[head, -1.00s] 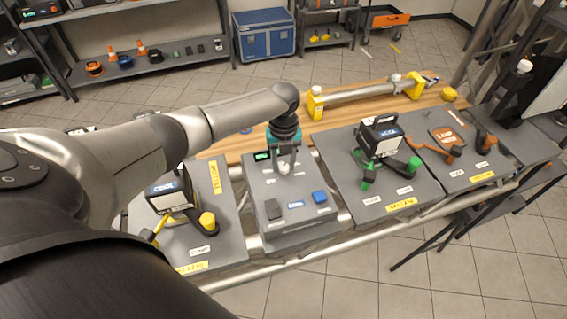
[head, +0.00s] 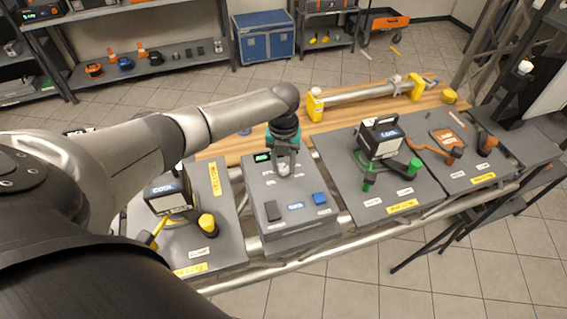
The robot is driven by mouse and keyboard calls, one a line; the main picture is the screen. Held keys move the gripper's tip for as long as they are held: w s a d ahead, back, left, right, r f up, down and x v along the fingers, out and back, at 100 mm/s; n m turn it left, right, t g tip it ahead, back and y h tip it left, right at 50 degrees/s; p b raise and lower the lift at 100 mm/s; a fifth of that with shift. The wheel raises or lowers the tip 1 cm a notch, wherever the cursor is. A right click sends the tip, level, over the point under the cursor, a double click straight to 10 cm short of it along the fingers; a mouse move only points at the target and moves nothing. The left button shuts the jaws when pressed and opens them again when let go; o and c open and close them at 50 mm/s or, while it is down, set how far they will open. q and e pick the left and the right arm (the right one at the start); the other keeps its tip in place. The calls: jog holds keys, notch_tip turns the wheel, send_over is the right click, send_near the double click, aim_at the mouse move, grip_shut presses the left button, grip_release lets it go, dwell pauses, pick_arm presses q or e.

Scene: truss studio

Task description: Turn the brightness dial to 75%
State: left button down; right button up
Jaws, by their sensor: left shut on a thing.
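The grey control box (head: 318,233) stands in the middle of the bench. It has a small green-lit display (head: 262,157), a dark switch (head: 272,210) and a blue button (head: 320,198) on its top. My left gripper (head: 284,168) points down onto the box top, right of the display. It is shut on the pale brightness dial (head: 284,170), which is mostly hidden between the fingers. The display's figures are too small to read. My right gripper is not in view.
A lamp marked COOL (head: 168,196) stands on the left panel. Another lamp (head: 381,138) with green knobs stands on the panel to the right. A metal tube with yellow ends (head: 360,93) lies at the back on the wooden top.

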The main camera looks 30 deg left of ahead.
aim_at(284, 168)
pick_arm(q)
jog(key=shift+c, duration=2.4)
grip_release()
notch_tip(284, 168, up, 15)
jog(key=shift+r, duration=0.15)
